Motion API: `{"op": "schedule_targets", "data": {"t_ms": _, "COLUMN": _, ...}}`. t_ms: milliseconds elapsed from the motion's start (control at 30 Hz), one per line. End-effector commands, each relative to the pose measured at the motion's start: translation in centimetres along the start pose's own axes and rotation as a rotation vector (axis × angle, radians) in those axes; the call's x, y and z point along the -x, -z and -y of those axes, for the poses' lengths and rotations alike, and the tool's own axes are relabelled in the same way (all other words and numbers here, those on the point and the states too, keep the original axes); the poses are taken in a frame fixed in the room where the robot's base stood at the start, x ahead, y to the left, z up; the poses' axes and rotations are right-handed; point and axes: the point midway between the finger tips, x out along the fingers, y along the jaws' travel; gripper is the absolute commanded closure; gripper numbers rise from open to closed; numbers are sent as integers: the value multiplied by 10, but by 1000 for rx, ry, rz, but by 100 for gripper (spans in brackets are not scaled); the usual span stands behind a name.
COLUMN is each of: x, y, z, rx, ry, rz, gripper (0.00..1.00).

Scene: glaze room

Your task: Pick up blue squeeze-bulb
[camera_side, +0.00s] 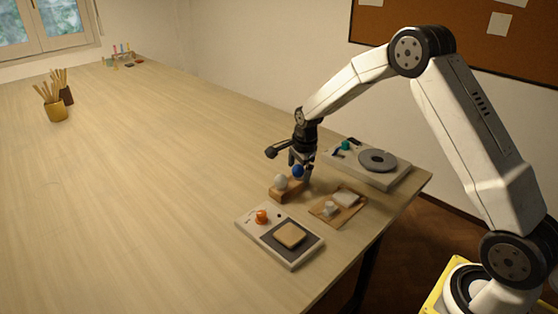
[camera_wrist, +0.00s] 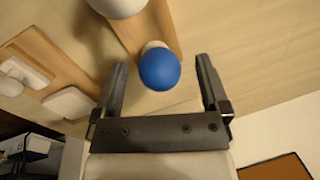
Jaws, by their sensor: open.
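The blue squeeze-bulb (camera_side: 298,171) sits at the right end of a small wooden block (camera_side: 283,193), beside a white bulb (camera_side: 281,182). In the wrist view the blue squeeze-bulb (camera_wrist: 160,69) lies between the two finger tips, with a pale base just showing beyond it. My gripper (camera_side: 301,163) is at the blue bulb in the side view, and partly hides the space around it. In the wrist view my gripper (camera_wrist: 162,75) is open, with a gap between each finger and the bulb. The white bulb (camera_wrist: 118,5) is cut off at the top edge.
A board with white pieces (camera_side: 338,204) lies to the right of the block. A tray with an orange bulb (camera_side: 262,216) and a tan square is in front. A device with a grey disc (camera_side: 377,160) stands behind right. The table's left side is mostly clear.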

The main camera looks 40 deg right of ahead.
Motion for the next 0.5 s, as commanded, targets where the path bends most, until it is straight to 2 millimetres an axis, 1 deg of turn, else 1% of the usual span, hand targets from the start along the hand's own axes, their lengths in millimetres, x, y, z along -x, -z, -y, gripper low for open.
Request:
{"op": "schedule_targets", "data": {"t_ms": 400, "x": 0, "y": 0, "z": 0, "rx": 0, "ry": 0, "rz": 0, "gripper": 5}}
{"op": "schedule_targets", "data": {"t_ms": 433, "x": 0, "y": 0, "z": 0, "rx": 0, "ry": 0, "rz": 0, "gripper": 8}}
{"op": "schedule_targets", "data": {"t_ms": 467, "x": 0, "y": 0, "z": 0, "rx": 0, "ry": 0, "rz": 0, "gripper": 18}}
{"op": "schedule_targets", "data": {"t_ms": 500, "x": 0, "y": 0, "z": 0, "rx": 0, "ry": 0, "rz": 0, "gripper": 30}}
